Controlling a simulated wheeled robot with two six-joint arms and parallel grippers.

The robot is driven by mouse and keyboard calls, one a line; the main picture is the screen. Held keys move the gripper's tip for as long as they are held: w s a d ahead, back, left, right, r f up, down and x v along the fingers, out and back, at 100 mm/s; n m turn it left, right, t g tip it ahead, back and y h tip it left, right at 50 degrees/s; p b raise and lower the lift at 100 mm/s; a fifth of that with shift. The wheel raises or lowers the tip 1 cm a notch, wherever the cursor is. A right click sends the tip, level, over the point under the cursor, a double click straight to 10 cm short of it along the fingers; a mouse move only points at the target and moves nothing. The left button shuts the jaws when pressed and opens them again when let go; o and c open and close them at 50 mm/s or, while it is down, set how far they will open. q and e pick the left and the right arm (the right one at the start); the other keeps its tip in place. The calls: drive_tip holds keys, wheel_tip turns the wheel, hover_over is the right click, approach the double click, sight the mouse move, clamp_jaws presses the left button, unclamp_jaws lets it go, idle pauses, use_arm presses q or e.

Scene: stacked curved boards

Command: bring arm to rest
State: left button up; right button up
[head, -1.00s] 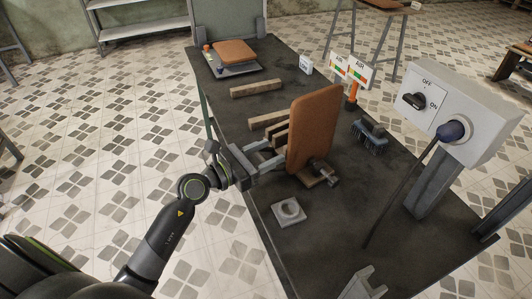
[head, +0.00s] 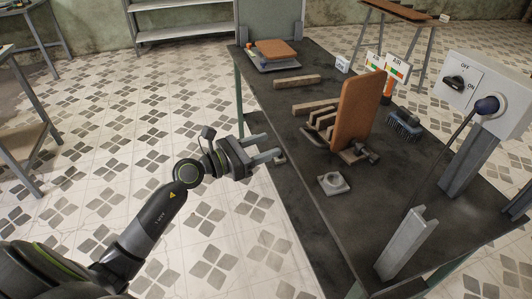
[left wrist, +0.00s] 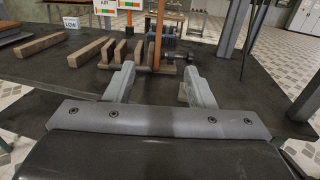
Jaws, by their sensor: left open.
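My left gripper (head: 266,150) is open and empty beside the left edge of the dark workbench (head: 300,200). Its two fingers also show in the left wrist view (left wrist: 158,88), apart with nothing between them. An orange-brown curved board (head: 358,112) stands upright in a rack with wooden slats (head: 318,114) on the bench, to the right of the gripper and apart from it. Another such board (head: 276,49) lies flat at the far end of the bench. My right gripper is not in view.
A grey control box (head: 484,88) with an OFF/ON knob stands at the right. A blue brush (head: 404,124), a wooden bar (head: 297,81), a small grey block (head: 333,183) and AIR signs (head: 396,68) are on the bench. The tiled floor left of the bench is open.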

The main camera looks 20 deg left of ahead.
use_arm(q)
drive_tip(key=shift+s+a, duration=0.25)
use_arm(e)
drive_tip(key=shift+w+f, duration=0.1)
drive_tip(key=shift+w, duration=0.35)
